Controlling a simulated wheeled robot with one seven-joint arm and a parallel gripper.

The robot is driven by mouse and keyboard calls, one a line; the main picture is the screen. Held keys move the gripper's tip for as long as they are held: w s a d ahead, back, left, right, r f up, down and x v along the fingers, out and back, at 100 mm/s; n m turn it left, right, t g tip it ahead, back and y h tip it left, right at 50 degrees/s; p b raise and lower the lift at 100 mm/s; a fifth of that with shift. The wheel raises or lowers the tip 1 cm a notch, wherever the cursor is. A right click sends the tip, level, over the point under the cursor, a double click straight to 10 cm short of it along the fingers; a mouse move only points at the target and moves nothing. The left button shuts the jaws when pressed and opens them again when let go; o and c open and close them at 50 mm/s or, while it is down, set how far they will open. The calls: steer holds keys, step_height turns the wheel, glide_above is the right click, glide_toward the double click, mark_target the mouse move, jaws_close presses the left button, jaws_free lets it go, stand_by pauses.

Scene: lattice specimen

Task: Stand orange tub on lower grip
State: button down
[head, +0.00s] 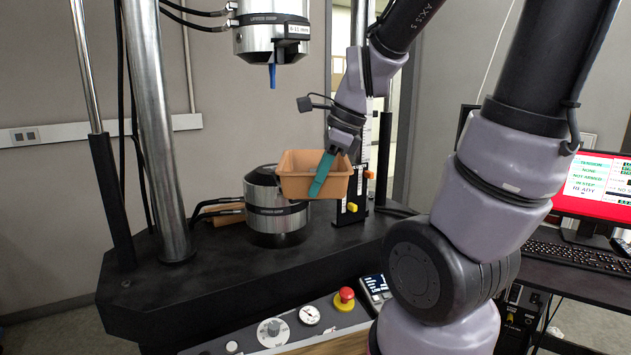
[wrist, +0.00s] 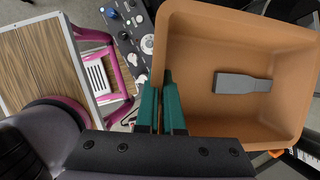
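The orange tub (head: 300,187) is in the middle of the head view and looks nearly level. My gripper (head: 319,183) has its teal fingers over the tub's near right wall. In the wrist view, the fingers (wrist: 161,100) are closed on the tub's wall. The tub's inside (wrist: 215,50) holds a flat grey piece (wrist: 243,83). The lower grip (head: 275,212), a metal cylinder, is behind the tub, which hides part of its top. I cannot tell whether the tub touches it.
The upper grip (head: 272,38) hangs above with a blue piece (head: 272,76) below it. A steel column (head: 158,130) stands left. A control panel (head: 290,325) with a red button (head: 345,297) is in front. The black machine base (head: 180,285) is clear at left.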

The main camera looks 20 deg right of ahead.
steer(key=w+a, duration=0.1)
steer(key=w, duration=0.6)
steer(key=w+a, duration=0.2)
steer(key=w, duration=0.6)
steer(key=w+a, duration=0.1)
steer(key=w, duration=0.7)
steer(key=shift+a, duration=0.25)
steer(key=shift+f, duration=0.15)
steer(key=shift+f, duration=0.75)
steer(key=shift+s, duration=0.1)
steer(key=shift+c, duration=0.8)
jaws_free()
